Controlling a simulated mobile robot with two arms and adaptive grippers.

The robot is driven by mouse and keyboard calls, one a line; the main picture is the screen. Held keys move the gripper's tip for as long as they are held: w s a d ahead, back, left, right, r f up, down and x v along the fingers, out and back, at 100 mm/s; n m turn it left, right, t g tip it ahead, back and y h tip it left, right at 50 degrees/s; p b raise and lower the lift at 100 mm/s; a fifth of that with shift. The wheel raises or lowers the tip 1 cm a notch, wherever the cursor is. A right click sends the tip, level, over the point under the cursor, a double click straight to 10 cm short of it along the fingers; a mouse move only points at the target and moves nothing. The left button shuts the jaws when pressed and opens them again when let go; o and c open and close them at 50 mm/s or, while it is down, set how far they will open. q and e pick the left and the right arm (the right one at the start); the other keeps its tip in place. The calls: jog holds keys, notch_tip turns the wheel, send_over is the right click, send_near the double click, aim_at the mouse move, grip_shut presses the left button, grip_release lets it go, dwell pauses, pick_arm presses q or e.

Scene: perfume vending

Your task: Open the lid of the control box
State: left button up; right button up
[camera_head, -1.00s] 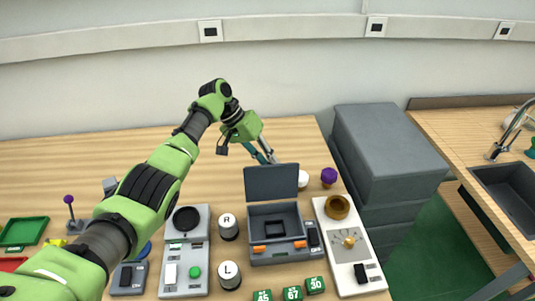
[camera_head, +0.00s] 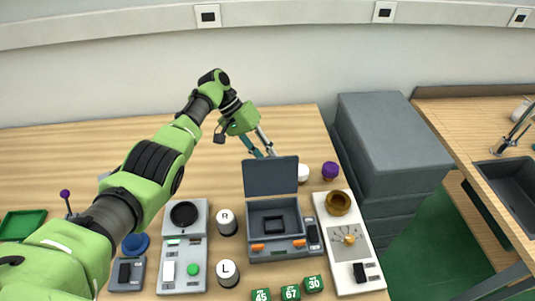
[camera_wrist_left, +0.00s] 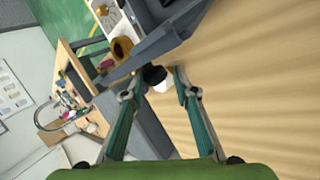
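The control box (camera_head: 285,251) is a grey case with orange latches on its front, standing on the wooden table. Its lid (camera_head: 270,177) stands up, hinged at the back, and the inside with a dark square recess (camera_head: 274,224) shows. My left gripper (camera_head: 264,153) is behind the lid, its tips partly hidden by the lid's top edge. In the left wrist view the left gripper (camera_wrist_left: 157,88) has its two fingers apart with nothing held; the grey lid (camera_wrist_left: 160,45) lies beyond the tips. My right gripper is not in view.
A white knob (camera_head: 303,173) and a purple knob (camera_head: 330,170) stand right of the lid. A white panel with a brass ring (camera_head: 338,203) is right of the box. R (camera_head: 227,223) and L (camera_head: 228,274) cylinders stand left. The table behind is clear.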

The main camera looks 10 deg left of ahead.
pick_arm(q)
jog(key=shift+o, duration=0.2)
jog(key=shift+w+a+f, duration=0.2)
jog(key=shift+f, duration=0.2)
jog(key=shift+d+r, duration=0.1)
jog(key=shift+r, duration=0.1)
jog(key=v, duration=1.2)
jog(key=shift+f, duration=0.1)
